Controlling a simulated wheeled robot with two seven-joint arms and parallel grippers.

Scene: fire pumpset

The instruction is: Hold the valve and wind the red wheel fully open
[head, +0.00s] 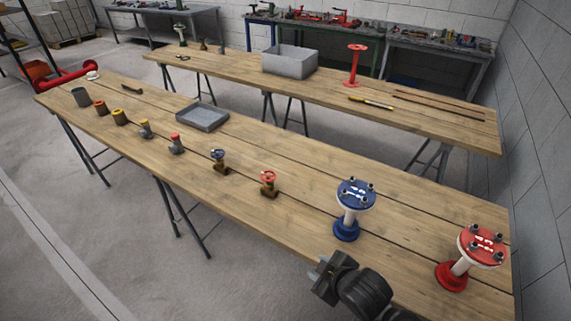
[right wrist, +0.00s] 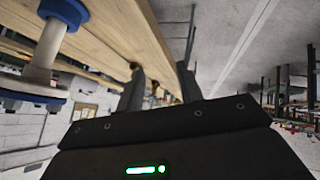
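A small brass valve with a red wheel (head: 268,176) stands on the front wooden table in the head view. A similar brass valve with a blue wheel (head: 219,155) stands to its left. Nothing is touching either valve. My right gripper (head: 318,268) is at the table's front edge, to the right of and nearer than the red-wheel valve, clear of it. In the right wrist view its two dark fingers (right wrist: 160,82) stand apart with nothing between them. Neither small valve can be made out in that view. My left gripper is not in view.
A blue flanged spool (head: 347,223) stands close beyond my right gripper; it also shows in the right wrist view (right wrist: 40,70). A red flanged spool (head: 452,276) stands right. Several small fittings and a grey tray (head: 222,122) are further left. A second table (head: 420,118) stands behind.

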